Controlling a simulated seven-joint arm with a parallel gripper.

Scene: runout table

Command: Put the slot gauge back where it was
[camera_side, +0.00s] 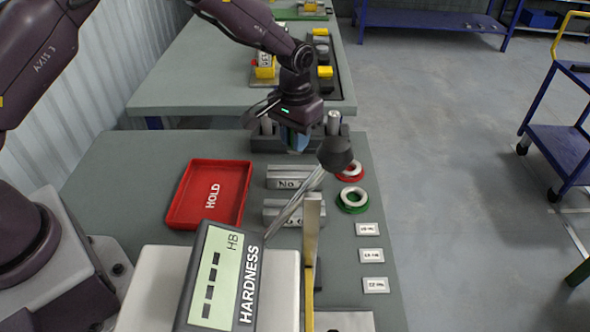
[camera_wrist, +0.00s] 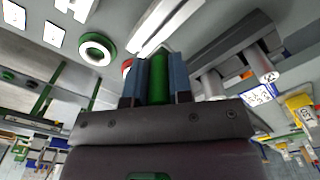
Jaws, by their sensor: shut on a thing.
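My gripper (camera_side: 295,148) hangs by the dark rack (camera_side: 265,144) at the back of the near table. Its two blue fingers (camera_wrist: 159,80) are shut on a green piece, the slot gauge as far as I can tell (camera_wrist: 159,72). The gauge's lower end is hidden in the wrist view, and the side view hardly shows it behind the fingers. A pale cylinder (camera_side: 333,120) stands in the rack's right end, and another (camera_side: 266,125) at its left. In the wrist view the rack (camera_wrist: 225,42) lies to the right of the fingers. I cannot tell whether the gauge touches it.
Grey blocks (camera_side: 288,178) lie in front of the rack. A red HOLD tray (camera_side: 176,209) is at left. A white ring on green (camera_side: 352,198) and one on red (camera_side: 350,170) sit at right, above label cards (camera_side: 371,256). The hardness tester (camera_side: 222,275) stands in front.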

